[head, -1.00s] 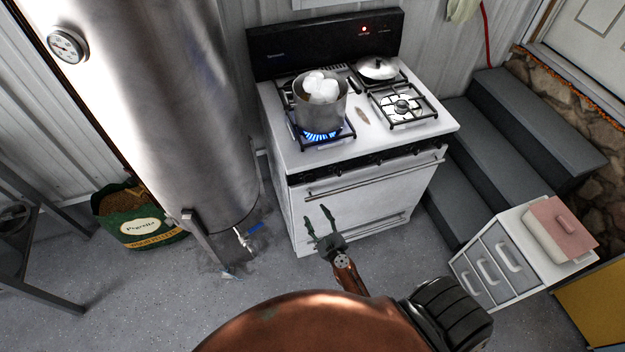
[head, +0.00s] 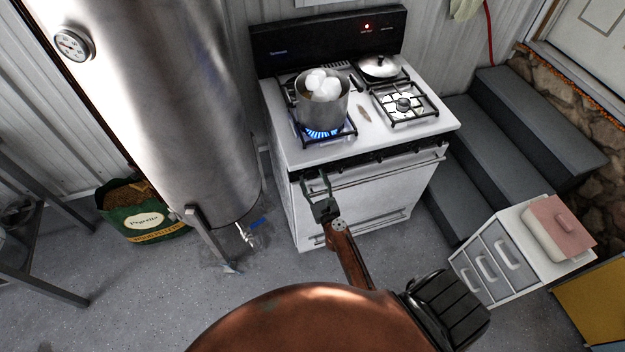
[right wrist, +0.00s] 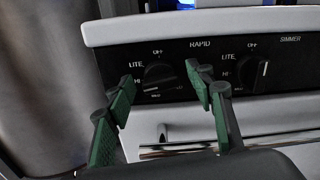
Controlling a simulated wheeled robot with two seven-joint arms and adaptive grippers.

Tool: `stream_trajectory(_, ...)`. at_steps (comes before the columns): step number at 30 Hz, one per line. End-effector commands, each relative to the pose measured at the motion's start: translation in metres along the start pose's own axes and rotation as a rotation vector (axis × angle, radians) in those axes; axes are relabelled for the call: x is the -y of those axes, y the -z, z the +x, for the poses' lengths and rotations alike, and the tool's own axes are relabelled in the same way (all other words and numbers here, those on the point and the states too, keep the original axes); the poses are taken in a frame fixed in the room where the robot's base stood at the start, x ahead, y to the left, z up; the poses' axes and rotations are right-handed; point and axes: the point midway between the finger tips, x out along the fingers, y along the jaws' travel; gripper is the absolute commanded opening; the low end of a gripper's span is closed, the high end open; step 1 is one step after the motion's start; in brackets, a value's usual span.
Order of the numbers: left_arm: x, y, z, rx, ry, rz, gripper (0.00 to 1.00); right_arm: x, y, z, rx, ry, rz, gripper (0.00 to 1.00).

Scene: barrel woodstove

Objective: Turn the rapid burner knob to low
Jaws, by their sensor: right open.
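The rapid burner knob (right wrist: 160,76) is a dark dial on the black front panel, with OFF above it, LITE to its left and RAPID printed to its right. Its exact setting is hard to read. My right gripper (right wrist: 160,83) is open, its green-padded fingers on either side of the knob in the right wrist view; contact cannot be told. In the head view the right gripper (head: 316,177) is at the left front of the white stove (head: 365,195), hiding part of the panel. My left gripper is not in view.
A second knob (right wrist: 253,71) sits to the right, near the SIMMER label. A pot (head: 322,108) with white pieces stands over a lit blue flame (head: 322,133). A metal barrel (head: 190,100) stands close left. A handle bar (head: 375,172) crosses the stove front below the panel.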

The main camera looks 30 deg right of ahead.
Motion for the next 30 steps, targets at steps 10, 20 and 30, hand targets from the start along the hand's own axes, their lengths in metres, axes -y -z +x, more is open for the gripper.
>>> stream_trajectory(10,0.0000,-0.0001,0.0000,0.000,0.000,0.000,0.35,-0.0002,-0.0004,0.0000,0.001,-0.001,-0.001,0.38)
stream_trajectory(20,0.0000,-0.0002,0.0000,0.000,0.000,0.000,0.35,0.0000,-0.0004,-0.0002,0.001,-0.001,-0.001,0.15)
stream_trajectory(30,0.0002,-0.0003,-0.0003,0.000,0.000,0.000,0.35,-0.0013,-0.0005,-0.0002,0.001,-0.002,-0.021,0.07)
